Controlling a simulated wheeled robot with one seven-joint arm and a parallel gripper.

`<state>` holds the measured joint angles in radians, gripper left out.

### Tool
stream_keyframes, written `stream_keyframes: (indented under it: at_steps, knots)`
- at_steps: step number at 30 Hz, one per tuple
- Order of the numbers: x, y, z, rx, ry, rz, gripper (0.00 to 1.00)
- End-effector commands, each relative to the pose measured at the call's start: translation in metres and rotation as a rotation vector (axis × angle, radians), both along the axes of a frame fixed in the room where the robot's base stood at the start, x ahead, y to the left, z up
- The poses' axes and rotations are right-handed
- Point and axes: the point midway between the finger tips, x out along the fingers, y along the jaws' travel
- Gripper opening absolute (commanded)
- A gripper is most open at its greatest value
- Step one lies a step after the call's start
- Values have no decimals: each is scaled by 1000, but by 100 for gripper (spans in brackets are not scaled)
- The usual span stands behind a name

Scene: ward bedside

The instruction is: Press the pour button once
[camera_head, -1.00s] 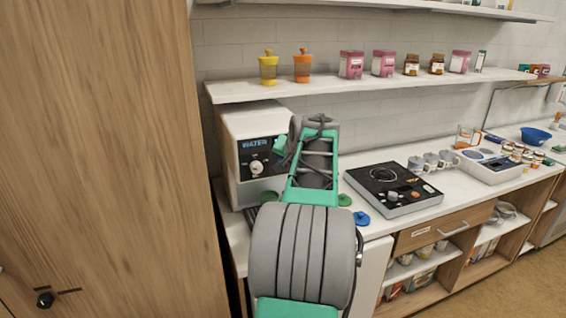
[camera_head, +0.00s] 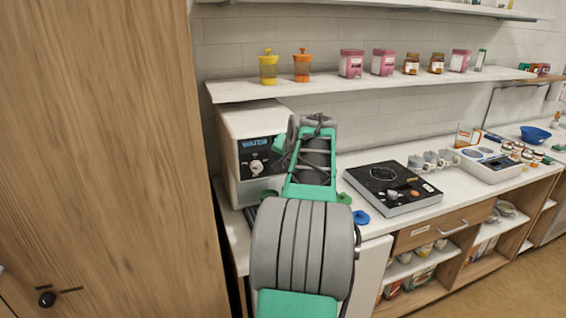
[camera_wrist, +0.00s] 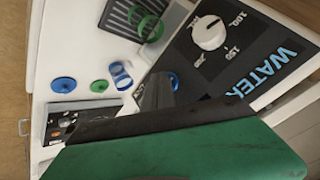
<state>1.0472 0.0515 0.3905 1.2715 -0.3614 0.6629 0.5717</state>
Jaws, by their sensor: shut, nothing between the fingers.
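The white water dispenser (camera_head: 255,125) stands on the counter beside the wooden cabinet. Its dark front panel carries the word WATER and a white knob (camera_head: 256,168); the knob also shows in the wrist view (camera_wrist: 209,33) with numbers around it. A small blue round part (camera_wrist: 175,80) shows at the panel's edge, partly hidden by my fingers; it may be the pour button. My gripper (camera_wrist: 157,92) is shut and empty, its dark fingertips close to that blue part. I cannot tell whether they touch. In the head view my arm hides the fingertips.
A slotted drip tray (camera_wrist: 128,20) with a green ring-like object sits below the panel. Blue and green lids (camera_head: 360,217) lie on the counter (camera_head: 375,229). A black cooktop (camera_head: 385,180) stands to the right. A shelf (camera_head: 330,87) with jars runs above my arm.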

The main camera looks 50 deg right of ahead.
Motion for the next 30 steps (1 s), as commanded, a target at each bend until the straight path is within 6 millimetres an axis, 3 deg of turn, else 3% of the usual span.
stream_keyframes:
  at_steps: [30]
  knots:
    - [-23, 13, -2, -2, -2, -2, 0]
